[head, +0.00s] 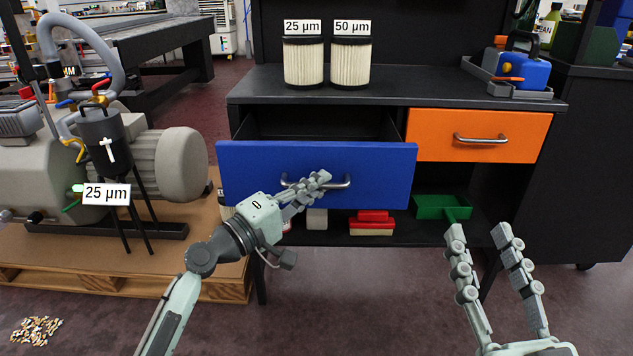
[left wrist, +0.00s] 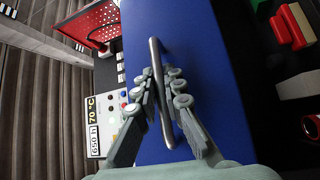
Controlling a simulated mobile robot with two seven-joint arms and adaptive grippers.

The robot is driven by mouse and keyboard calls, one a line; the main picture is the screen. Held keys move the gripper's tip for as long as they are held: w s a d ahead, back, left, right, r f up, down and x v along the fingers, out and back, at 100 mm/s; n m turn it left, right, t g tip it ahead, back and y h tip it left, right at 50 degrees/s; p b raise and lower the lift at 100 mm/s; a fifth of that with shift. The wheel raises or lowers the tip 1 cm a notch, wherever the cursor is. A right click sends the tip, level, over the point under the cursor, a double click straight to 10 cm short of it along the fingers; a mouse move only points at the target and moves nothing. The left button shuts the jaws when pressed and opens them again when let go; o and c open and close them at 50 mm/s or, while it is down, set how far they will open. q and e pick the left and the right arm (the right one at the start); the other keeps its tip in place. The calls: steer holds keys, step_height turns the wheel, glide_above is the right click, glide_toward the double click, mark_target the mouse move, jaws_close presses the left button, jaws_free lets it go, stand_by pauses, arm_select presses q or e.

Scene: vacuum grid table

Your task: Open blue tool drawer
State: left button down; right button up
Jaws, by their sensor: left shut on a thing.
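The blue drawer (head: 380,165) is pulled out from the dark workbench, and its dark open inside shows behind the front panel. Its metal bar handle (head: 341,184) runs across the front. My left gripper (head: 322,178) is shut on this handle. In the left wrist view the blue front (left wrist: 205,60) fills the middle, and the handle (left wrist: 155,60) passes between the fingers of my left gripper (left wrist: 163,85). My right gripper (head: 479,232) is open and empty, in front of the bench at the lower right, with its fingers well apart.
An orange drawer (head: 430,135) is shut to the right. Two labelled filters (head: 304,63) and a blue tool (head: 527,70) stand on the benchtop. A green tray (head: 430,208) and red blocks (head: 372,216) lie on the lower shelf. A pump (head: 183,165) stands on a pallet at left.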

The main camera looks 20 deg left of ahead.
arm_select(q)
steer(key=c, duration=1.6)
jaws_free()
steer(key=v, duration=1.2)
